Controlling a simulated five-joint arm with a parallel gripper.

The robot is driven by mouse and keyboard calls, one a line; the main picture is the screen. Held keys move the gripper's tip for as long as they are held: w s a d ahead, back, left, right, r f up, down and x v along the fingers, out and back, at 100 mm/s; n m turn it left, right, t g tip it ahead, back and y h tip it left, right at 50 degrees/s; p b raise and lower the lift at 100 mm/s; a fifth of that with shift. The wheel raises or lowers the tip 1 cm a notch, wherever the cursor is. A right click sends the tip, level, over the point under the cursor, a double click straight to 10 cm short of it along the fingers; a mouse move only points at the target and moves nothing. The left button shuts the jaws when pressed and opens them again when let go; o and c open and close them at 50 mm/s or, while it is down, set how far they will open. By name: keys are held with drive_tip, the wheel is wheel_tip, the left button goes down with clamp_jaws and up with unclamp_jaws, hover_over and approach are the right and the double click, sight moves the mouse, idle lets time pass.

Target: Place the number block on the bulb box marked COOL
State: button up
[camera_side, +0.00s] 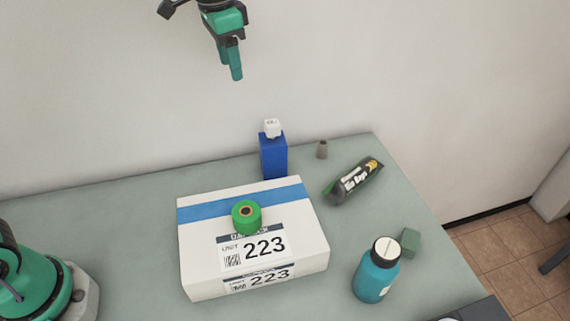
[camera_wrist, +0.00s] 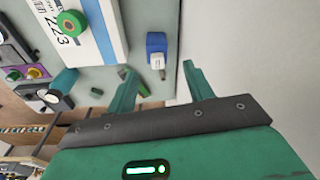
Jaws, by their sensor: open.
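The print is too small to read, and no COOL marking is legible.
A white parcel (camera_side: 200,265) marked 223 carries a green tape roll (camera_side: 246,216), close in front of the blue box. To the right are a small grey-brown piece (camera_side: 322,149), a dark bag roll (camera_side: 353,181), a teal bottle (camera_side: 376,273) and a green block (camera_side: 410,242). A wall stands behind.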

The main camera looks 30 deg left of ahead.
drive_tip(key=s+a+r+n+t, duration=0.1)
drive_tip(key=s+a+n, duration=0.1)
drive_tip(key=s+a, duration=0.35)
drive_tip(key=s+a+r+n+t, duration=0.1)
drive_tip(key=s+a+n, duration=0.1)
drive_tip(key=s, duration=0.7)
drive_tip(key=s+a+f+n+t, duration=0.1)
drive_tip(key=s+a+f, duration=0.1)
drive_tip(key=s, duration=0.3)
drive_tip(key=s+a+f+n+t, duration=0.1)
drive_tip(key=s+a+f+n, duration=0.1)
drive_tip(key=s+f, duration=0.2)
drive_tip(key=shift+s+f, duration=0.4)
drive_tip(key=shift+s, duration=0.7)
